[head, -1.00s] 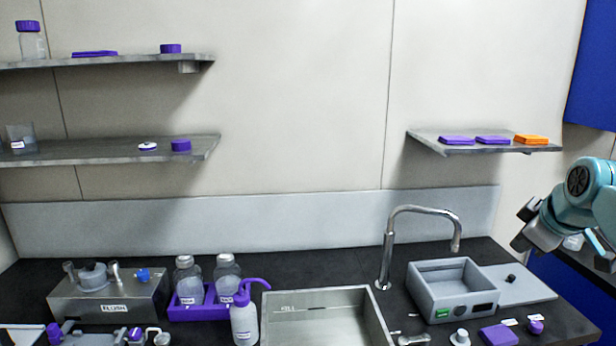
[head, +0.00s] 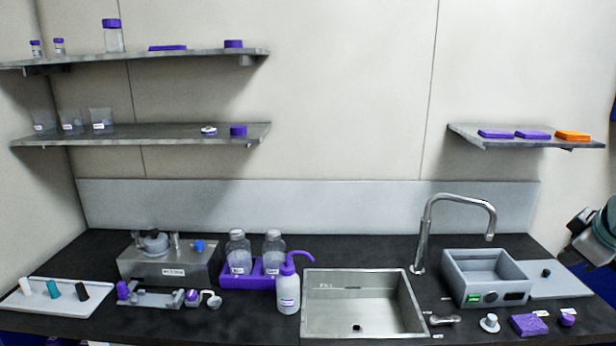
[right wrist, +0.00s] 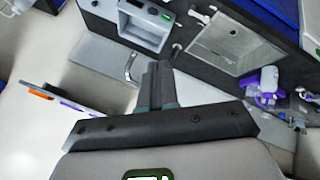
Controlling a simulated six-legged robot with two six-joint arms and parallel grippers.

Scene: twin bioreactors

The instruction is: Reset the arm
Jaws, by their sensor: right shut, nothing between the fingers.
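My right gripper (head: 574,240) is at the right edge of the head view, up in the air beside the right end of the counter, with part of its arm cut off by the frame. In the right wrist view its two dark fingers (right wrist: 158,72) lie together with nothing between them. It touches nothing that I can see. My left gripper is not in the head view.
The dark counter (head: 80,258) holds a sink (head: 318,318), a tall faucet (head: 420,240), a grey box device (head: 455,277), a purple bottle rack (head: 232,282) and a wash bottle (head: 288,292). Shelves hang left (head: 170,134) and right (head: 470,135). Air above the counter is clear.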

